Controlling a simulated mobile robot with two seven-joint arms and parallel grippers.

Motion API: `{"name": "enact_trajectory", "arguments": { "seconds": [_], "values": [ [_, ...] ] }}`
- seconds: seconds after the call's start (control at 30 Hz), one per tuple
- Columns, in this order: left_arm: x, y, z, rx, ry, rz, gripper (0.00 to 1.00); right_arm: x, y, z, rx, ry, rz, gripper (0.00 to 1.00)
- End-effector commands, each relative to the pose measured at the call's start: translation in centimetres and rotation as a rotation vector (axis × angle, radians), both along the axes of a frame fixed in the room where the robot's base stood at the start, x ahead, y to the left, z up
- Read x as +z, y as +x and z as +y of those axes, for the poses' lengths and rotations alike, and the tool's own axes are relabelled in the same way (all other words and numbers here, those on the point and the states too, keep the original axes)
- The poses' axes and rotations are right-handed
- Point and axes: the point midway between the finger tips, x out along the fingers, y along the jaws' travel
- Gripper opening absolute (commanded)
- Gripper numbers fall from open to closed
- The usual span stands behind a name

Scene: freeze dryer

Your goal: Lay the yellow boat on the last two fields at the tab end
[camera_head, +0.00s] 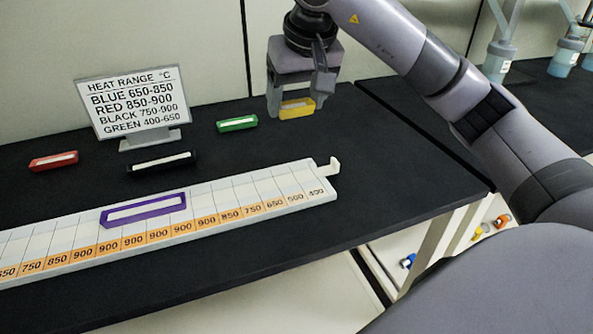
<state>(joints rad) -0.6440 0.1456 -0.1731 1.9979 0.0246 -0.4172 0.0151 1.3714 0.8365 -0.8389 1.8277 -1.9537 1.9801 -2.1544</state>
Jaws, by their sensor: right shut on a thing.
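The yellow boat (297,108) is at the back right of the black bench, under my right gripper (296,103). My right gripper is shut on it, with its fingers pointing down; I cannot tell whether the boat touches the bench. The long white field strip (240,196) lies across the front of the bench, with orange number labels along its near edge. Its raised white tab (330,167) is at the right end. My left gripper is not in view.
A purple boat (143,208) lies on the strip's middle fields. Green (237,124), black (162,163) and red (53,161) boats lie on the bench behind it. A heat range sign (134,103) stands at the back left. Bare bench lies between the yellow boat and the tab.

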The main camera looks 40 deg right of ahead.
Motion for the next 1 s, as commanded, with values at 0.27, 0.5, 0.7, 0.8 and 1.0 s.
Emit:
{"name": "enact_trajectory", "arguments": {
  "seconds": [0.27,0.5,0.7,0.8,1.0],
  "values": [
    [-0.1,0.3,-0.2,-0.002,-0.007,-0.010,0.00,-7.2,-0.1,-0.1,-0.001,-0.001,0.004,0.40],
    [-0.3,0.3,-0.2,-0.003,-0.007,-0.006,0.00,-9.8,0.0,0.0,-0.001,0.000,0.000,0.40],
    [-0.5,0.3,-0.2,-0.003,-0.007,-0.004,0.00,-11.8,-0.1,0.0,0.000,0.000,0.003,0.40],
    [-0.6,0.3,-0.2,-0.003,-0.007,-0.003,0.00,-13.2,-0.1,0.0,0.000,0.000,0.002,0.40],
    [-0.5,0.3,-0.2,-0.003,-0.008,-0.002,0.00,-13.6,0.0,0.0,0.000,0.000,-0.001,0.40]
  ]
}}
